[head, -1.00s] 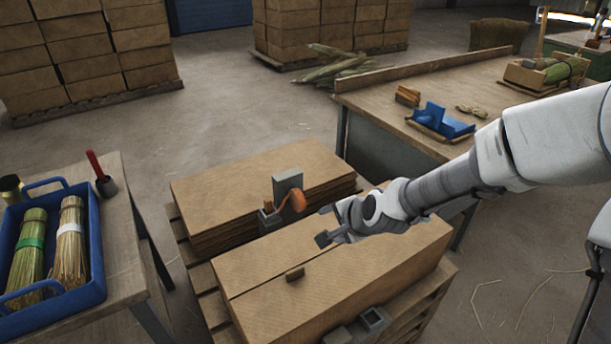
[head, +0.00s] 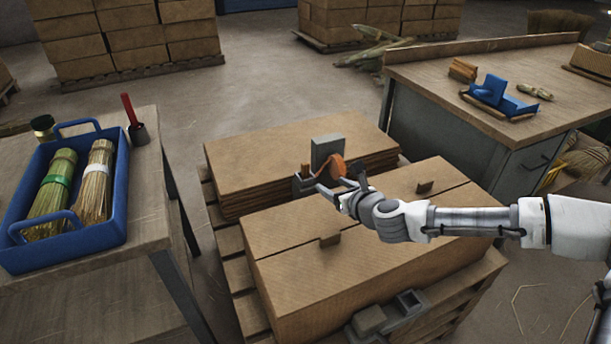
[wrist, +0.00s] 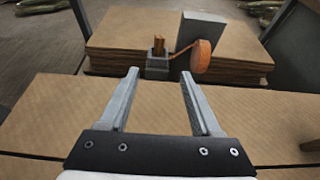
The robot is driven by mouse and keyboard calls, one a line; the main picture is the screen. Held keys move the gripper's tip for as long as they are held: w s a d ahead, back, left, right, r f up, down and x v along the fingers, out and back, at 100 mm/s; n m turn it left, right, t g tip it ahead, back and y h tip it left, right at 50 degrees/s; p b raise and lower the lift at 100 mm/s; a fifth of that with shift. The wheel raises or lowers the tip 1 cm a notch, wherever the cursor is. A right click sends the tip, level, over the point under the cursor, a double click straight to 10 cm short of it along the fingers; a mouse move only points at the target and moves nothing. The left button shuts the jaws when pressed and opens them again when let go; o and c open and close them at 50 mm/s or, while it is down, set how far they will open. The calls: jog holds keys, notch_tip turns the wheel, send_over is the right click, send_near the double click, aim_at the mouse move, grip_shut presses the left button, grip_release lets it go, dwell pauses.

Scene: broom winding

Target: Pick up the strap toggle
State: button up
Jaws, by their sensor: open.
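The strap toggle appears to be the small upright wooden piece (wrist: 158,45) standing in a grey holder (wrist: 158,67) in the wrist view. An orange strap runs from it to an orange disc (wrist: 201,57) on its right, in front of a grey block (wrist: 203,30). In the head view the disc (head: 337,167) and grey block (head: 327,150) show beyond my gripper (head: 338,177), beside the stacked cardboard. My gripper (wrist: 160,73) is open and empty, pointing at the holder. The toggle is ahead of the fingertips, roughly between them in the picture, and not held.
A large carton (head: 350,235) with small brown tabs lies beneath my gripper on a pallet, with flat cardboard (head: 250,165) behind. A blue tray (head: 108,205) of brush bundles is on the left table. A workbench (head: 440,75) with a blue fixture (head: 497,95) stands at right.

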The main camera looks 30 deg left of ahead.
jog(key=b, duration=0.3)
send_near(307, 168)
jog(key=f+x, duration=0.1)
jog(key=x, duration=0.2)
jog(key=shift+r+b+x, duration=0.2)
jog(key=shift+b+x, duration=0.2)
jog(key=shift+x, duration=1.1)
jog(key=shift+r+b+x, duration=0.2)
jog(key=shift+b+x, duration=0.15)
jog(key=shift+x, duration=1.15)
jog(key=shift+a, duration=0.15)
grip_shut()
